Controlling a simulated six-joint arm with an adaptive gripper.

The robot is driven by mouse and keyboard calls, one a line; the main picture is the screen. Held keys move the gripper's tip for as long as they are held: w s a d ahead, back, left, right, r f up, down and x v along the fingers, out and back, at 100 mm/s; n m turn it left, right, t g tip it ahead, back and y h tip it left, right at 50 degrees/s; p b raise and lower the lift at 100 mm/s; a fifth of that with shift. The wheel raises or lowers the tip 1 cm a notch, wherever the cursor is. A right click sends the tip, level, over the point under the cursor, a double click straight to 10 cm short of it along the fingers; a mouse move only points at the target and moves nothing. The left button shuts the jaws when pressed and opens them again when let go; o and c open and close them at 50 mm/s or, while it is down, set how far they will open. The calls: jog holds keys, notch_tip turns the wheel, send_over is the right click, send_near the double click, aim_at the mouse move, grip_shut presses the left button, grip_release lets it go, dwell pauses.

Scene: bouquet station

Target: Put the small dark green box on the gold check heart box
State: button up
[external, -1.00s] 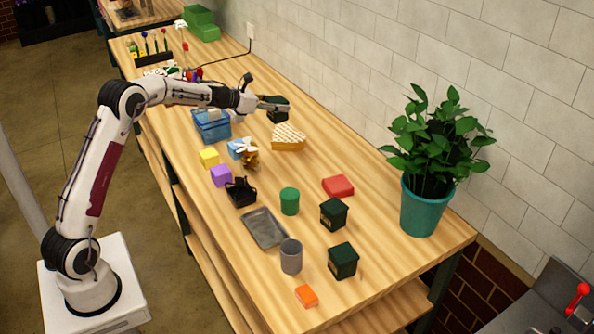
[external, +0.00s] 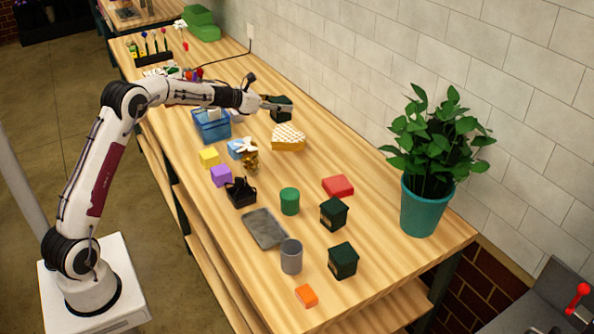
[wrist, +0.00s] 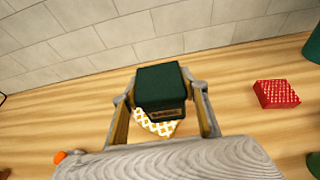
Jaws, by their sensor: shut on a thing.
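The small dark green box (external: 282,110) is held in my gripper (external: 274,106), off the table near the wall side. In the wrist view my gripper (wrist: 161,95) has a finger on each side of the dark green box (wrist: 160,82). The gold check heart box (external: 288,144) lies on the table, below and slightly nearer the camera than the held box in the external view. In the wrist view the heart box (wrist: 158,123) shows partly from beneath the held box, which hides the rest. The exact height gap cannot be told.
Two similar dark green boxes (external: 333,214) (external: 343,261) stand nearer the camera. A blue basket (external: 211,126), a light blue gift box (external: 235,148) and a gold bow (external: 251,160) are left of the heart box. A red box (external: 338,186) and a potted plant (external: 423,205) stand to the right.

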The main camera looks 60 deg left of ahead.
aim_at(281, 116)
jog(key=shift+f, duration=2.4)
jog(key=shift+f, duration=1.9)
jog(key=shift+f, duration=0.1)
jog(key=o, duration=1.2)
jog(key=shift+s+r, duration=0.3)
jog(key=shift+s, duration=0.05)
jog(key=shift+v, duration=5.65)
